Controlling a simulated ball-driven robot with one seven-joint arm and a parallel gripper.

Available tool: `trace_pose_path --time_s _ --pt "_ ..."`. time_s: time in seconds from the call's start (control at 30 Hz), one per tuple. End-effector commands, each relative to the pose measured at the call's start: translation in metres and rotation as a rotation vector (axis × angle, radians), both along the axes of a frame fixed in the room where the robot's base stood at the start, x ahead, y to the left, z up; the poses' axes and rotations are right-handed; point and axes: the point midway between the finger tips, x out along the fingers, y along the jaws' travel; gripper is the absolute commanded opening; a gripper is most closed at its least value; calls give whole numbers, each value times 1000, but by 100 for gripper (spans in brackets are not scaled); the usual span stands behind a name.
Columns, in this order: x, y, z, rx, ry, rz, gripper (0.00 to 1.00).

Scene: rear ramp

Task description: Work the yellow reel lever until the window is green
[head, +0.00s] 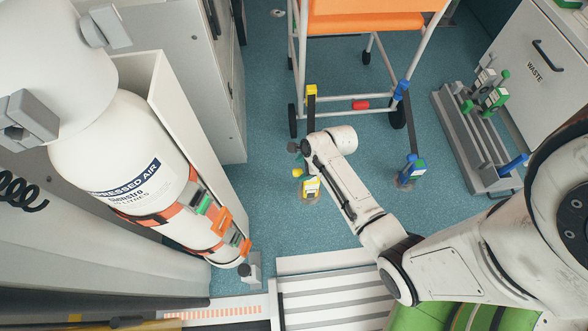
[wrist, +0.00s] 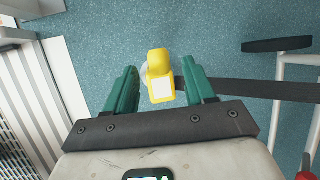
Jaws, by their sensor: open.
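The yellow reel (head: 311,187) sits on the blue floor behind the orange chair in the head view. A yellow lever end (head: 298,173) shows at its upper left. In the wrist view the yellow lever (wrist: 157,63) lies between the teal fingers of my gripper (wrist: 158,76), with a gap on each side. My gripper is open and holds nothing. The window (wrist: 162,89) looks white or pale, not green, in the wrist view. A dark strap (wrist: 250,91) runs right from the reel towards a white chair frame. In the head view my fingers are not clearly seen.
A grey rack (head: 460,130) stands at right, a compressed-air cylinder (head: 135,160) at left. A slatted ramp (head: 335,300) is in front.

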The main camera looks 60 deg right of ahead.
Motion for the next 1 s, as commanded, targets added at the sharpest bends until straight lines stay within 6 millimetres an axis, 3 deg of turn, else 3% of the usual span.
trace_pose_path --time_s 0.03,0.1,0.33,0.77,1.0 --pt "5 1 -16 0 0 1 55" --pt "10 3 -27 0 0 1 55" --pt "22 7 -53 -1 0 3 55" --pt "26 8 -59 -1 -1 1 55" --pt "25 8 -59 -1 -1 1 33"
